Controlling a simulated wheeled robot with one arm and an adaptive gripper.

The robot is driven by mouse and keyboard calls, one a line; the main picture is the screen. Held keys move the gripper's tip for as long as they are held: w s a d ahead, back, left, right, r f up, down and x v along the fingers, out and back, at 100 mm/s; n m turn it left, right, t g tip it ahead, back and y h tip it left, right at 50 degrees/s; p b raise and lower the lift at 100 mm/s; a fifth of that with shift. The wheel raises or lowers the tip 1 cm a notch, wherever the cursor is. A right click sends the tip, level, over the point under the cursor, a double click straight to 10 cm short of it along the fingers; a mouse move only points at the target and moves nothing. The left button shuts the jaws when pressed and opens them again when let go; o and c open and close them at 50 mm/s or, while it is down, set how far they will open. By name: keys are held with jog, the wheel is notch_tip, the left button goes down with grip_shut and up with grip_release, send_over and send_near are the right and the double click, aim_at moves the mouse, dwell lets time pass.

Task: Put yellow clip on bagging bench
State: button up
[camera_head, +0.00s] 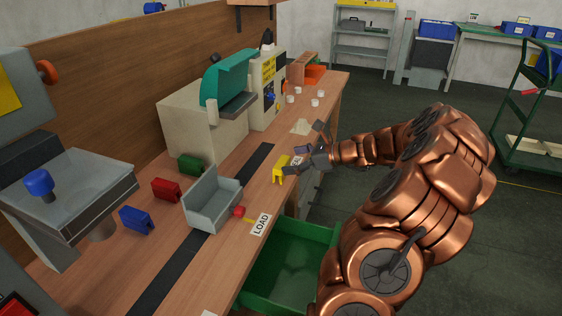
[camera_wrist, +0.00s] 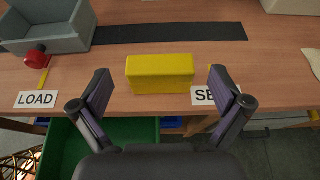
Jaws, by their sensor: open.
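The yellow clip (camera_head: 281,168) stands on the wooden workbench near its front edge. In the wrist view the yellow clip (camera_wrist: 160,73) shows as a block just ahead of and between my fingers, not held. My gripper (camera_head: 302,160) is beside the clip; in the wrist view my gripper (camera_wrist: 158,90) has its two fingers wide apart with nothing between the pads. I cannot tell which surface in view is the bagging bench; a green-framed bench (camera_head: 487,31) with blue bins stands at the back right.
Red (camera_head: 166,189), blue (camera_head: 137,219) and green (camera_head: 190,165) clips stand farther left on the workbench (camera_head: 262,192). A grey fixture (camera_head: 213,205) with a red knob sits near the LOAD label. A green bin (camera_head: 290,262) is below the front edge. A green cart (camera_head: 528,115) stands right.

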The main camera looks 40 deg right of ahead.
jog(key=v, duration=0.7)
jog(key=shift+s+d+p, duration=0.15)
jog(key=shift+s+p, duration=0.05)
jog(key=shift+p, duration=0.15)
